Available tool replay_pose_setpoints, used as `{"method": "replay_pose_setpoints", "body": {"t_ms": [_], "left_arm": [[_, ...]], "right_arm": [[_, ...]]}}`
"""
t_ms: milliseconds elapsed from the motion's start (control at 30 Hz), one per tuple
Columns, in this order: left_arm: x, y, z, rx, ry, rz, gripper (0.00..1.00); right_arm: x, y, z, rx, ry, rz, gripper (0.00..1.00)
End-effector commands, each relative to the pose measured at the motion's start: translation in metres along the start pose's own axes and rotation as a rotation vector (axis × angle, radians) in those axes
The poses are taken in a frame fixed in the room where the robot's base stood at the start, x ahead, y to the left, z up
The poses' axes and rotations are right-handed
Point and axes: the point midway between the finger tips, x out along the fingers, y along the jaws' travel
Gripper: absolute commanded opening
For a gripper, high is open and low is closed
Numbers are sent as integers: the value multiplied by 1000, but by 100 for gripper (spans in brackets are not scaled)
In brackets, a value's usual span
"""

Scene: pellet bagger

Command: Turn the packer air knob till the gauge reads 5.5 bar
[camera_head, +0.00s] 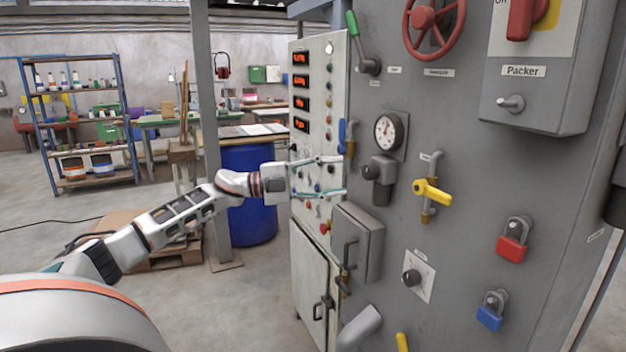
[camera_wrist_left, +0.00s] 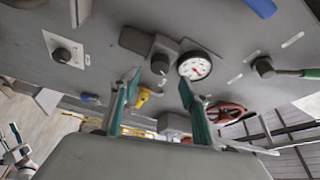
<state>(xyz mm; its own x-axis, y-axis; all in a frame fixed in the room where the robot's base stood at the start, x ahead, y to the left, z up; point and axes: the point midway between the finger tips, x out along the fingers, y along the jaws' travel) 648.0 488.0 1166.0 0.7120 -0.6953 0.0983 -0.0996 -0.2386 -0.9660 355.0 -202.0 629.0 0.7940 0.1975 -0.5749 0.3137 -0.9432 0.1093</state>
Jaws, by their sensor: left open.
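The round white-faced gauge (camera_head: 388,132) is on the grey machine panel, and it also shows in the left wrist view (camera_wrist_left: 195,67). Its needle is too small to read. Below it sits the dark regulator body with the round air knob (camera_head: 371,172), which faces left in the head view. The knob also shows in the left wrist view (camera_wrist_left: 160,64). My left gripper (camera_head: 342,177) is open and empty, just left of the knob, fingers pointing toward it. In the left wrist view, the knob lies beyond the gap between the fingertips (camera_wrist_left: 160,88), apparently untouched. My right gripper is not seen.
A yellow valve handle (camera_head: 432,191) is right of the knob. A red wheel (camera_head: 434,22) is higher up.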

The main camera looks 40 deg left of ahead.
Motion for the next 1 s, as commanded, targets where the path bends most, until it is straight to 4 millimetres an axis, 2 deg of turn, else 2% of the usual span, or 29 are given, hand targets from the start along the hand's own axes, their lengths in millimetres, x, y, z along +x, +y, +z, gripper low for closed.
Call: {"method": "replay_pose_setpoints", "body": {"t_ms": [200, 433, 1000], "left_arm": [[-29, 2, 0, -3, -2, 3, 45], [-48, 2, 0, -2, -1, 1, 45], [-54, 0, 0, 0, 1, -1, 45]], "right_arm": [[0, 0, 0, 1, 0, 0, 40], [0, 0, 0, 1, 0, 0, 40], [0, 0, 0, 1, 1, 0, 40]]}}
